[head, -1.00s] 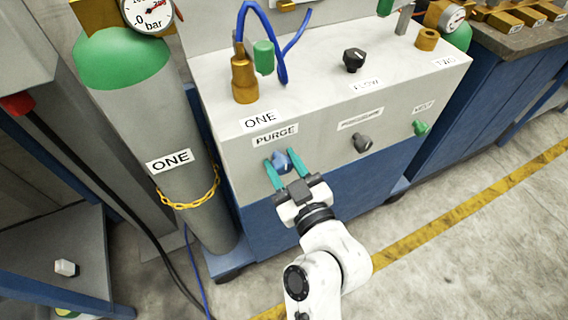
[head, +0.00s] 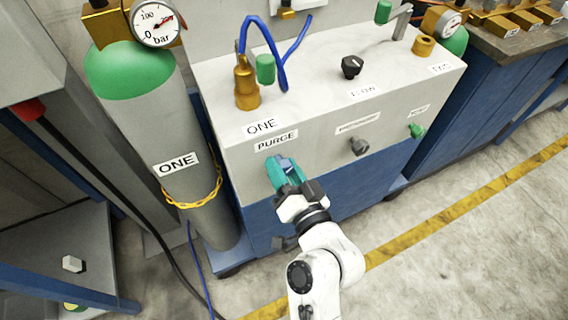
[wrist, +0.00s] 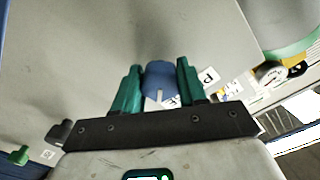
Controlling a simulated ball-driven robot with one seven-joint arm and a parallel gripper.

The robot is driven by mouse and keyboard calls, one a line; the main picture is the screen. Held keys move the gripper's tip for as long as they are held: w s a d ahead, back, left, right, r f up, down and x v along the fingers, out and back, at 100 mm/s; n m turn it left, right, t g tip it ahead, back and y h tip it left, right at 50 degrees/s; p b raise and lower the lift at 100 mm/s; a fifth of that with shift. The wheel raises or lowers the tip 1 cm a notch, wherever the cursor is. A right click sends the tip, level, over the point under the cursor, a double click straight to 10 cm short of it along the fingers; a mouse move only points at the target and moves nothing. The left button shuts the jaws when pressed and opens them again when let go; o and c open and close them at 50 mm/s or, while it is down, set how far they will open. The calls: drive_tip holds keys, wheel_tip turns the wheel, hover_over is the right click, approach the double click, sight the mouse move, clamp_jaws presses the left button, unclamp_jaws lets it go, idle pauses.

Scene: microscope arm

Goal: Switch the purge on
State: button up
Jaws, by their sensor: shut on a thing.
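The blue purge knob (wrist: 160,79), with a white pointer mark, sits on the grey front panel (head: 318,147) below the PURGE label (head: 276,140). My gripper (head: 282,168) reaches it with two teal fingers. In the wrist view my gripper (wrist: 158,84) has one finger on each side of the knob and is shut on it. In the head view the fingers hide most of the knob. The hand looks rolled, with one finger partly over the other.
A grey knob (head: 359,146) and a green VENT knob (head: 417,131) are farther right on the panel. A black FLOW knob (head: 351,66) is on top. A chained gas cylinder (head: 180,130) stands close on the left. The floor at front right is clear.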

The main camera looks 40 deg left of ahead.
drive_tip(key=m+p, duration=0.2)
drive_tip(key=m, duration=0.2)
drive_tip(key=shift+m, duration=0.3)
drive_tip(key=shift+s+f+m+p, duration=0.1)
drive_tip(key=shift+m+p, duration=0.75)
drive_tip(key=shift+m, duration=0.75)
drive_tip(key=o, duration=1.1)
drive_tip(key=shift+c, duration=0.2)
drive_tip(key=b+v, duration=0.1)
drive_tip(key=v, duration=0.9)
drive_tip(key=shift+s+d, duration=0.15)
drive_tip(key=shift+d, duration=0.2)
